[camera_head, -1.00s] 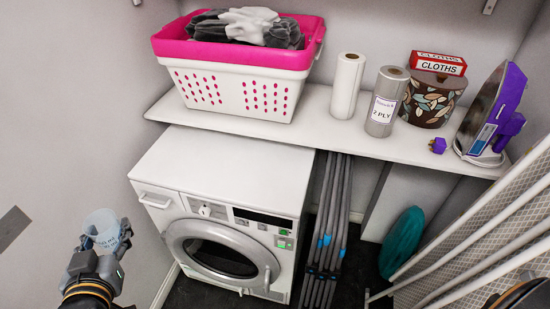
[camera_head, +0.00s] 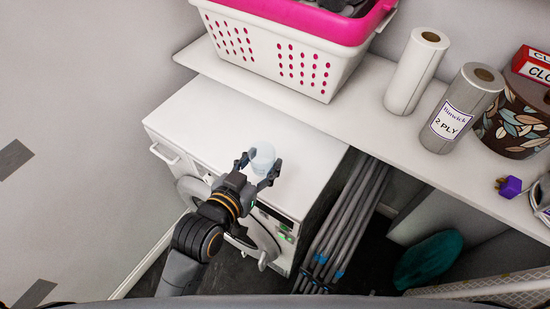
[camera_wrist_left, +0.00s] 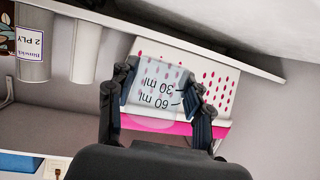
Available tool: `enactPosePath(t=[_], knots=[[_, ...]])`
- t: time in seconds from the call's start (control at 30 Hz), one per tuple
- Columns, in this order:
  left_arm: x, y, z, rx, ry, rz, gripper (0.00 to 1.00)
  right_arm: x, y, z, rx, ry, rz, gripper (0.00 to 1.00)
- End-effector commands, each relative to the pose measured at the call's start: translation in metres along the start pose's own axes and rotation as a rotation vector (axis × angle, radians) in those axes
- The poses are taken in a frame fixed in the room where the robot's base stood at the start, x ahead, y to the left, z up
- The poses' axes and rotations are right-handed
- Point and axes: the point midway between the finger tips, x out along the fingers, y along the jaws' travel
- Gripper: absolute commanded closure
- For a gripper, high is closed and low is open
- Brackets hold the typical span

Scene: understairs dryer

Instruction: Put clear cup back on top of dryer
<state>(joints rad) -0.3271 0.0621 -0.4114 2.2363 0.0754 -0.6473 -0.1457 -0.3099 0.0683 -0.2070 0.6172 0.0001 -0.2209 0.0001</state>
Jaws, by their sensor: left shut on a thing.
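The clear cup (camera_head: 262,158) is a small translucent measuring cup. My left gripper (camera_head: 259,165) is shut on it, with a finger on each side. In the head view the cup overlaps the white dryer top (camera_head: 237,120), over its front part; I cannot tell whether it touches the surface. In the left wrist view the cup (camera_wrist_left: 158,88) shows "60 ml" and "30 ml" markings between the fingers (camera_wrist_left: 160,95). The dryer front (camera_head: 195,165) is partly hidden by my left arm. My right gripper is not in view.
A shelf (camera_head: 330,115) above the dryer's back holds a pink and white basket (camera_head: 290,50), paper rolls (camera_head: 415,75) and a patterned tin (camera_head: 515,120). Folded grey poles (camera_head: 345,220) stand right of the dryer. The visible dryer top is otherwise clear.

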Motion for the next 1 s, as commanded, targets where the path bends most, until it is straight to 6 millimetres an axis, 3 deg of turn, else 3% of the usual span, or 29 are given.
enactPosePath(t=[0.13,0.2,0.4,0.63,0.8,1.0], knots=[[0.042,-0.005,0.002,0.000,0.001,-0.001,0.82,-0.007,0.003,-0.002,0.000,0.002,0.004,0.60],[0.057,-0.006,0.017,-0.001,-0.003,0.000,0.82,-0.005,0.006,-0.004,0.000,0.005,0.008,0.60],[0.087,-0.009,0.037,0.000,-0.001,-0.001,0.82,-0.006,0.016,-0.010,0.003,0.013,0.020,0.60],[0.103,-0.011,0.048,-0.001,0.000,-0.001,0.82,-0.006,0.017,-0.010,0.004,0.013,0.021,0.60],[0.108,-0.011,0.071,0.000,-0.002,-0.001,0.82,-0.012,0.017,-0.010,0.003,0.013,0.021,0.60],[0.109,-0.011,0.075,0.000,0.001,-0.002,0.82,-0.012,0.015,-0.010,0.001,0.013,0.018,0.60]])
